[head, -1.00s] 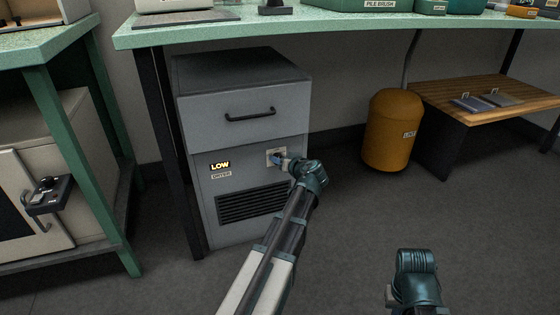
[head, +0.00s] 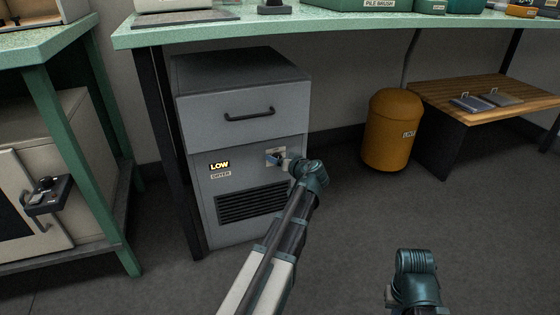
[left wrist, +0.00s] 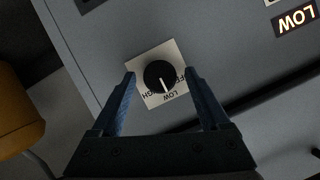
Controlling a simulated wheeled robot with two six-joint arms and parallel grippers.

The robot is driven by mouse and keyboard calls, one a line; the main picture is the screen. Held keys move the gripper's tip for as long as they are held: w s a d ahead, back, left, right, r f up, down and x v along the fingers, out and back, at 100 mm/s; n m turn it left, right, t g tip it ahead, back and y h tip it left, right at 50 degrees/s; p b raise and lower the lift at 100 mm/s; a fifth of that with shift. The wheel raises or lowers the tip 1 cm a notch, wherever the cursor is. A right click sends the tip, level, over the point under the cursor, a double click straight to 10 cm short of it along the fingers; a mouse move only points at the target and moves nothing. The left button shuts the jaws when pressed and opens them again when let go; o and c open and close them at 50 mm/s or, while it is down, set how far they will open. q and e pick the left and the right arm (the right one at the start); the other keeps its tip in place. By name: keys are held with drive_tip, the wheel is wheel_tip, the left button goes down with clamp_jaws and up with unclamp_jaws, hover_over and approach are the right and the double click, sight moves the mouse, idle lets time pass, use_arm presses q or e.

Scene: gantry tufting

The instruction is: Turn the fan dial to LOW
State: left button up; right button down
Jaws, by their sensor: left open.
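The fan dial (left wrist: 157,73) is a round black knob with a white pointer line on a pale square plate (left wrist: 142,62) in the left wrist view. Its pointer aims at the word LOW on the plate, with OFF and HIGH to either side. My left gripper (left wrist: 160,79) is open, with one fingertip on each side of the dial and gaps between. In the head view my left gripper (head: 285,162) is at the plate on the grey dryer cabinet (head: 240,190) and partly hides the dial. A lit LOW sign (head: 219,165) glows on the cabinet; it also shows in the left wrist view (left wrist: 296,20).
The cabinet stands under a green bench top (head: 330,28). A vent grille (head: 250,204) is below the dial and a drawer handle (head: 250,115) above. An orange bin (head: 392,130) and a low wooden table (head: 480,95) are to the right. The floor between is clear.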

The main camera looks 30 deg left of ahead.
use_arm(q)
drive_tip(key=p+v, duration=0.5)
drive_tip(key=v, duration=0.9)
drive_tip(key=shift+w, duration=0.1)
